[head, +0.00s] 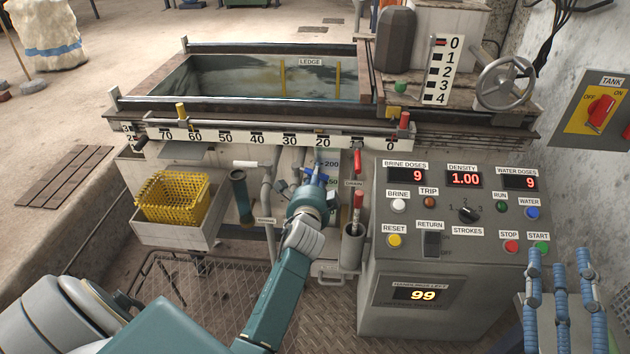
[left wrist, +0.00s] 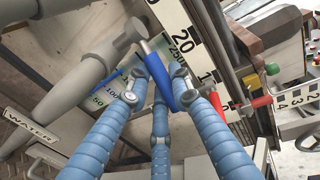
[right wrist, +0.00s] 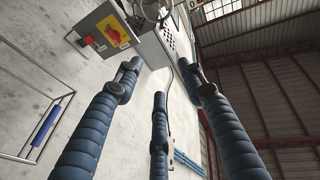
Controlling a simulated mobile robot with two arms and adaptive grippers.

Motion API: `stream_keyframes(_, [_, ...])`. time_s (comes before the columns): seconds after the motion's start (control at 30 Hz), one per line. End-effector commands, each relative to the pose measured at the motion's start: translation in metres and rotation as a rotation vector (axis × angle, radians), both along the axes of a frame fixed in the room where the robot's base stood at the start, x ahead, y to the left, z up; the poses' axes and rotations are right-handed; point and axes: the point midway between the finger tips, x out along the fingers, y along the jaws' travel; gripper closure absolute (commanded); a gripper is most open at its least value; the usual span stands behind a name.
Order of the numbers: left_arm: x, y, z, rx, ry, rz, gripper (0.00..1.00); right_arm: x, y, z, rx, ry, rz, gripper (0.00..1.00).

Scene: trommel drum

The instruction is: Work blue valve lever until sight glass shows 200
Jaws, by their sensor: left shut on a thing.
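The blue valve lever (left wrist: 155,82) runs between the fingers of my left gripper (left wrist: 168,92) in the left wrist view. In the head view, my left gripper (head: 315,190) is shut on it, and only a small part of the lever (head: 318,177) shows. Behind is the sight glass scale (head: 330,164); its 200 mark shows in the head view. In the left wrist view, marks 50, 100 and 250 show on the scale (left wrist: 103,100), partly covered by my fingers. I cannot read the liquid level. My right gripper (head: 561,258) is open and empty, away at the right.
The control panel (head: 408,270) stands right of the lever. A red-handled drain lever (head: 358,199) is close right of my left gripper. The water tank (head: 225,75) lies behind.

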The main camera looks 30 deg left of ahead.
Motion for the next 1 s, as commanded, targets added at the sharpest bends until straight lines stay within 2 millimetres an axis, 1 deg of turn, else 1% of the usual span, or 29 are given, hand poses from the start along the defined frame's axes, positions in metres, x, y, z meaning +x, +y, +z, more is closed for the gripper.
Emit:
stream_keyframes(0.1, [0.003,0.000,0.000,0.002,-0.005,0.033,1.00,-0.009,0.002,0.028,0.038,-0.137,0.009,0.60])
stream_keyframes(0.13, [0.003,0.001,0.000,0.001,-0.005,0.040,1.00,-0.012,0.002,0.034,0.046,-0.167,0.010,0.60])
stream_keyframes(0.2, [0.004,0.001,0.001,0.001,-0.004,0.054,1.00,-0.018,0.002,0.047,0.063,-0.223,0.014,0.60])
stream_keyframes(0.3, [0.004,0.001,0.002,0.002,-0.002,0.066,1.00,-0.024,0.001,0.058,0.076,-0.273,0.016,0.60])
stream_keyframes(0.43, [0.004,0.002,0.002,0.003,-0.002,0.070,1.00,-0.026,0.001,0.062,0.082,-0.292,0.017,0.60])
stream_keyframes(0.63, [0.004,0.002,0.002,0.004,-0.002,0.069,1.00,-0.026,0.001,0.062,0.082,-0.290,0.017,0.60])
stream_keyframes(0.67, [0.004,0.002,0.002,0.004,-0.002,0.069,0.77,-0.026,0.001,0.062,0.081,-0.289,0.017,0.60])
stream_keyframes(0.7, [0.004,0.002,0.002,0.004,-0.002,0.069,0.69,-0.026,0.001,0.062,0.080,-0.289,0.017,0.60])
stream_keyframes(0.73, [0.004,0.001,0.002,0.004,-0.002,0.069,0.63,-0.026,0.001,0.062,0.081,-0.289,0.017,0.60])
stream_keyframes(0.77, [0.004,0.001,0.002,0.004,-0.002,0.069,0.60,-0.025,0.001,0.062,0.081,-0.289,0.017,0.60])
stream_keyframes(1.0, [0.004,0.001,0.001,0.002,0.000,0.068,0.60,-0.025,0.001,0.062,0.081,-0.288,0.017,0.60])
